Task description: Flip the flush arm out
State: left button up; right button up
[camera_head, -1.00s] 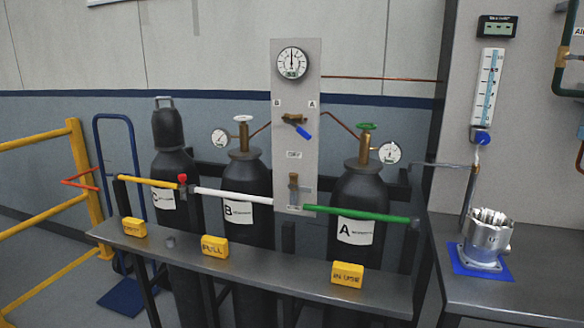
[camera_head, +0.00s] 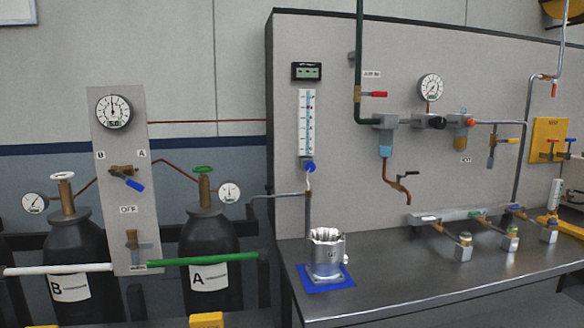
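No part carries a readable flush arm label, so I cannot tell for sure which one it is. A machined metal housing (camera_head: 326,253) stands upright on a blue mat (camera_head: 325,279) at the bench's left end, below a flowmeter (camera_head: 305,125) with a blue knob. Neither of my grippers shows.
The steel bench (camera_head: 420,270) is clear in front. A manifold with several small valves (camera_head: 465,240) lies along its back right. A yellow valve plate (camera_head: 549,142) is at far right. Gas cylinder A (camera_head: 208,252) stands left of the bench behind a green bar (camera_head: 205,261).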

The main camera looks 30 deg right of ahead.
aim_at(269, 188)
jog(key=i+l+u, duration=0.35)
jog(key=i+l, duration=0.35)
jog(key=i, duration=0.15)
